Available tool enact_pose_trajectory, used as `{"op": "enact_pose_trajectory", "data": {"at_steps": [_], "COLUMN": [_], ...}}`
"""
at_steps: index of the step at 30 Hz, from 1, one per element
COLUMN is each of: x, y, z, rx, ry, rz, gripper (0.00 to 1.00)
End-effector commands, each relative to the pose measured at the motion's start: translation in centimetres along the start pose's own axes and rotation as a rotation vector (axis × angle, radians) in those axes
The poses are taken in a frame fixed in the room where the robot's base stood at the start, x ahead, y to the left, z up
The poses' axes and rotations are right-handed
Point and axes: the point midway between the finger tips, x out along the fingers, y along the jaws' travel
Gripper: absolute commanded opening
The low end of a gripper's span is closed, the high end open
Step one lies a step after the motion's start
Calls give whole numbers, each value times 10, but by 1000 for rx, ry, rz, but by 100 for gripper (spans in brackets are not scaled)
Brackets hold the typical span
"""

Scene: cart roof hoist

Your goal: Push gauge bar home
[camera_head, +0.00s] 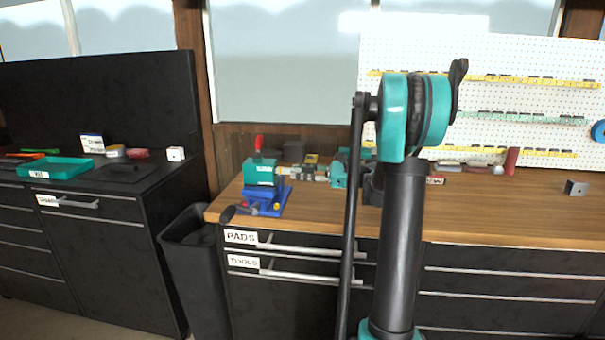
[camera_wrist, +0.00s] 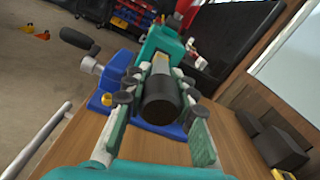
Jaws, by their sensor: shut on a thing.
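A hoist-like fixture with a teal body (camera_head: 263,171) and a blue base (camera_head: 266,201) stands near the left end of the wooden bench. It also shows in the wrist view (camera_wrist: 160,43), with a side crank with a dark knob (camera_wrist: 75,38). My gripper (camera_wrist: 164,80) is at the fixture's near end, with its padded fingers on both sides of a dark round-ended bar (camera_wrist: 160,100), which looks like the gauge bar. The gripper is shut on this bar, which points toward the teal body. How deep its far end sits is hidden.
Dark blocks (camera_wrist: 280,148) lie on the bench (camera_head: 500,211) beside the gripper. Drawers labelled PADS and TOOLS are below. A black bin (camera_head: 195,260) stands left of the bench. A small grey block (camera_head: 576,188) lies at the right; the bench's front right is clear.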

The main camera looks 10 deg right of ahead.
Motion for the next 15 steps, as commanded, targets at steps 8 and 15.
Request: {"op": "enact_pose_trajectory", "data": {"at_steps": [8, 15], "x": [36, 35], "y": [0, 0], "z": [0, 0], "rx": [0, 0], "ry": [-1, 0], "rz": [1, 0], "gripper": [0, 26]}}
